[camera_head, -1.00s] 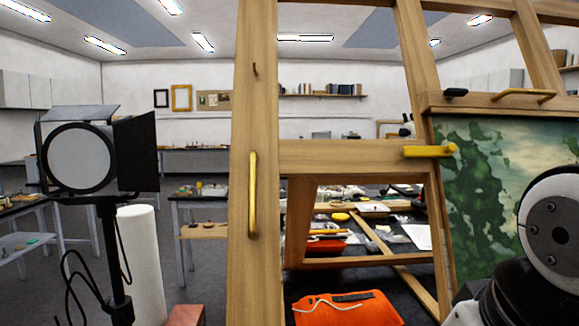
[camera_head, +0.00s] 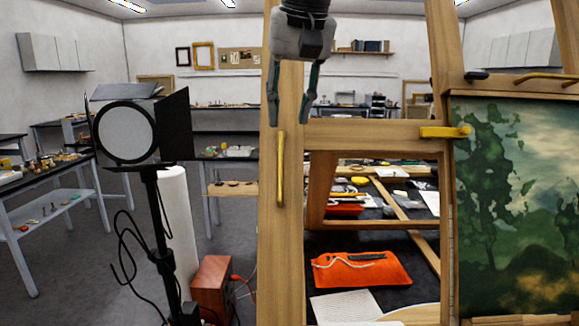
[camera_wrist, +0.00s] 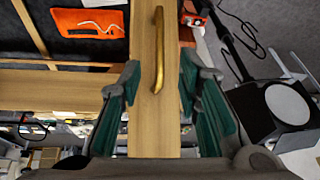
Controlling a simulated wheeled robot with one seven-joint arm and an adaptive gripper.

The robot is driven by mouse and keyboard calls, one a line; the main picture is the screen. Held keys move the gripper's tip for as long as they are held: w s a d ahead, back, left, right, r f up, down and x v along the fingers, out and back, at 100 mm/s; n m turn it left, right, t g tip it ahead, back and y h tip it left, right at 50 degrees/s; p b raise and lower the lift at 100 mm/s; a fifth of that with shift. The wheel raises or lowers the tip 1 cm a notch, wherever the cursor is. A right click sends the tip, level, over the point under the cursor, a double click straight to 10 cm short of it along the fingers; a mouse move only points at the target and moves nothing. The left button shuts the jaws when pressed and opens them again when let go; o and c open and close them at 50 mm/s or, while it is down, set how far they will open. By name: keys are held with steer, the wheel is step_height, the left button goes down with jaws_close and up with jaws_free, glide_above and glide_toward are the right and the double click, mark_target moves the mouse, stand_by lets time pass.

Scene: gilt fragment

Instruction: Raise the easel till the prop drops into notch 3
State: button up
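The wooden easel (camera_head: 375,132) stands upright in front of me, with a green landscape painting (camera_head: 520,200) on its right side. A vertical brass handle (camera_head: 281,168) is fixed to its left post (camera_head: 283,250). A yellow peg (camera_head: 445,132) sticks out at the crossbar's right end. My gripper (camera_head: 293,122) points down at the left post, above the handle. In the wrist view my gripper (camera_wrist: 165,110) is open, its green fingers on either side of the post, and the handle (camera_wrist: 160,50) lies ahead between them. I cannot make out the prop or notches.
A studio lamp (camera_head: 125,130) on a black stand is left of the easel, near a white cylinder (camera_head: 176,220) and a reddish-brown box (camera_head: 211,285). An orange pouch (camera_head: 360,270) lies on the dark surface behind the easel frame. Benches stand farther back.

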mark_target(281, 167)
steer(key=p+x, duration=0.1)
steer(key=x, duration=1.2)
steer(key=shift+w+f, duration=0.2)
steer(key=shift+f, duration=0.15)
jaws_close()
